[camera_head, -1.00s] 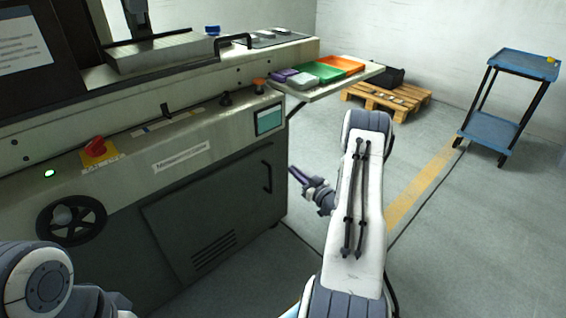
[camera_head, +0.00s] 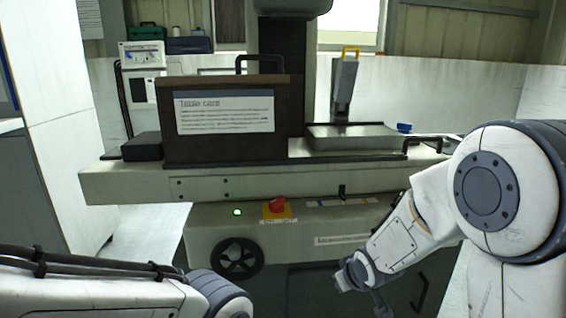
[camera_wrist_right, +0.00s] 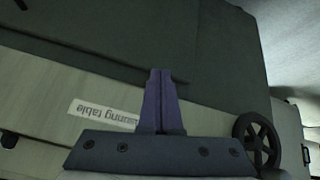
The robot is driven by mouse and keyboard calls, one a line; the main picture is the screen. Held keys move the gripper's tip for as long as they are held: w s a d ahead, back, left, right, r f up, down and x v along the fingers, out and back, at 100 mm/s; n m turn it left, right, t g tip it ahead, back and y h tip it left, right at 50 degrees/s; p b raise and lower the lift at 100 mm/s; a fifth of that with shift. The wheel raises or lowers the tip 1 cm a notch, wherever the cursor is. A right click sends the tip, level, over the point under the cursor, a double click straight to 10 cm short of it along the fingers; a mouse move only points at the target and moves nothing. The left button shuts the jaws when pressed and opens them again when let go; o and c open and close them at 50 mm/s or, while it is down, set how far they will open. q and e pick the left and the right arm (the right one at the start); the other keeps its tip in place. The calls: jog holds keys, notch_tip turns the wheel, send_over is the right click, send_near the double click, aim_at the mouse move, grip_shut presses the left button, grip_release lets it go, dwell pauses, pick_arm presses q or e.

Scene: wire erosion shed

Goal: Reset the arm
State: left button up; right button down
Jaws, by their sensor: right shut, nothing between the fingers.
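My right arm (camera_head: 412,232) comes in from the right in the head view, bent at a big round joint (camera_head: 487,192). Its wrist hangs in front of the machine's lower front, and the gripper is mostly cut off at the bottom edge. In the right wrist view my right gripper (camera_wrist_right: 160,75) has its two purple fingers together, with nothing between them, in front of the machine's panel. My left arm (camera_head: 90,285) lies across the bottom left of the head view. Its gripper is out of the frame.
The erosion machine (camera_head: 220,185) fills the middle, with a red stop knob (camera_head: 277,205) and a black handwheel (camera_head: 237,259); the wheel also shows in the right wrist view (camera_wrist_right: 256,141). A board with a sign (camera_head: 225,112) stands on it. A white cabinet (camera_head: 60,130) is at left.

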jog(key=s+a+r+n+g, duration=0.1)
jog(key=s+a+r+g, duration=0.15)
jog(key=s, duration=0.75)
jog(key=s+a+r+n+g+p, duration=0.15)
jog(key=s+a, duration=0.25)
jog(key=s, duration=0.6)
jog(key=s+a+r+n+g, duration=0.1)
jog(key=s+a+r+g, duration=0.15)
jog(key=s, duration=0.75)
notch_tip(320, 180, up, 28)
jog(key=p, duration=2.8)
jog(key=shift+w+a+f+g, duration=0.2)
jog(key=shift+w+a+g, duration=0.05)
jog(key=shift+w+g, duration=0.1)
jog(key=shift+m, duration=0.25)
